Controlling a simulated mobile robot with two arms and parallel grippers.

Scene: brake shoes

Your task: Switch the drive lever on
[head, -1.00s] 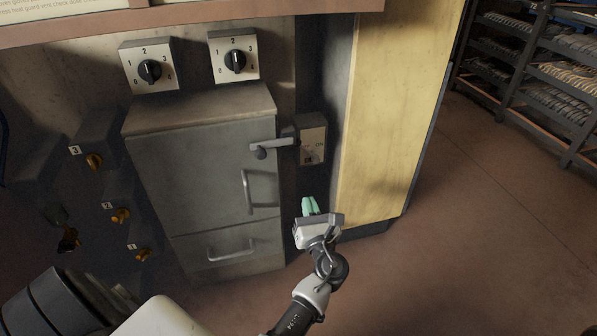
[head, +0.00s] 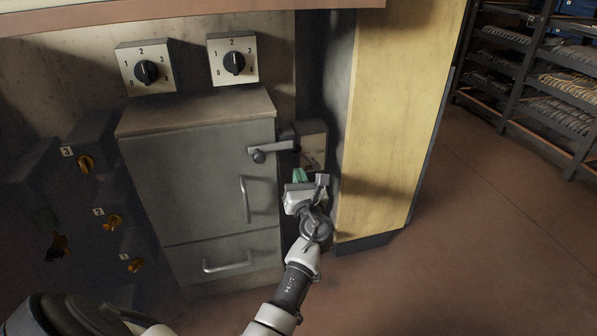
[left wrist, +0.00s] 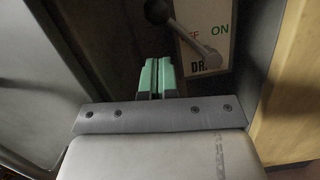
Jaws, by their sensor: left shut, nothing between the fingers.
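The switch plate (head: 313,145) is on a dark box right of the grey cabinet. A grey bar with a round knob (head: 258,156) reaches left from the box in the head view. My left gripper (head: 299,175) is just below the box; its green fingers (left wrist: 157,75) are shut, empty and apart from the lever. My right gripper is out of view.
The grey cabinet (head: 190,175) with bar handles stands to the left, a yellow panel (head: 390,110) to the right. Two rotary dials (head: 147,71) are above. Several orange knobs (head: 112,220) are at far left. Open floor (head: 480,230) lies to the right.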

